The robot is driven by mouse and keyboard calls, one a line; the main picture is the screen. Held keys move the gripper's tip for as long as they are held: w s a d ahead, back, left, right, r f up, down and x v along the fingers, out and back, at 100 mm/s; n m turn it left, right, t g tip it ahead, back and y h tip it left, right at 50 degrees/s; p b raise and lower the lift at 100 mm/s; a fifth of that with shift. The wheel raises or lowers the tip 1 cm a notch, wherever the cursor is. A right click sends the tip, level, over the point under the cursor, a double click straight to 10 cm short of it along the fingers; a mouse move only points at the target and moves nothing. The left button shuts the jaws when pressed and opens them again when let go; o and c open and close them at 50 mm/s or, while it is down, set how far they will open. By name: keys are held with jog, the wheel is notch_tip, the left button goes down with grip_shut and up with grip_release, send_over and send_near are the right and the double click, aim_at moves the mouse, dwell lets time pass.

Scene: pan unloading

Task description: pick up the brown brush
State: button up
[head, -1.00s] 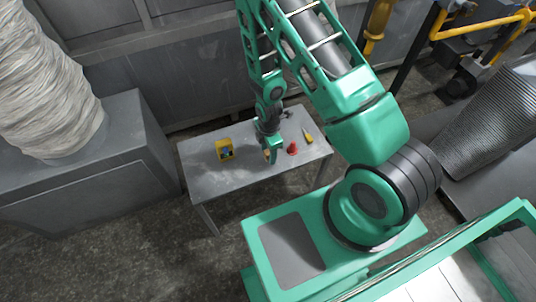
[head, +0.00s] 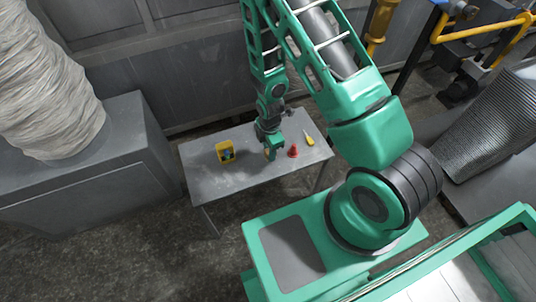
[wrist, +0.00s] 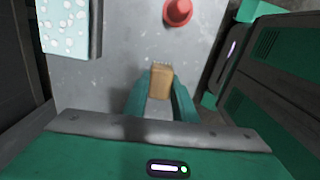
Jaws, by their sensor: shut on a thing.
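The brown brush (wrist: 160,80) is a small tan-brown block between the two green fingers of my gripper (wrist: 160,92) in the wrist view. The fingers press on it from both sides, so my gripper is shut on it. Its lower end is hidden by shadow and the gripper body. In the head view my gripper (head: 271,150) is low over the grey table (head: 215,187), between the yellow container and the red cone. The brush is mostly hidden there by the fingers. I cannot tell whether it touches the table.
A red cone (head: 293,151) stands close right of my gripper; it also shows in the wrist view (wrist: 177,11). A yellow-handled tool (head: 309,139) lies farther right. A yellow container (head: 226,152) with dark and blue contents stands left. The table's front left is clear.

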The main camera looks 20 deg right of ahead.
jog(key=shift+w+r, duration=0.1)
jog(key=shift+r, duration=0.75)
jog(key=s+a+r, duration=0.7)
jog(key=a, duration=0.2)
jog(key=shift+a, duration=0.2)
jog(key=o, duration=0.5)
jog(key=shift+c, duration=0.2)
jog(key=c, duration=0.3)
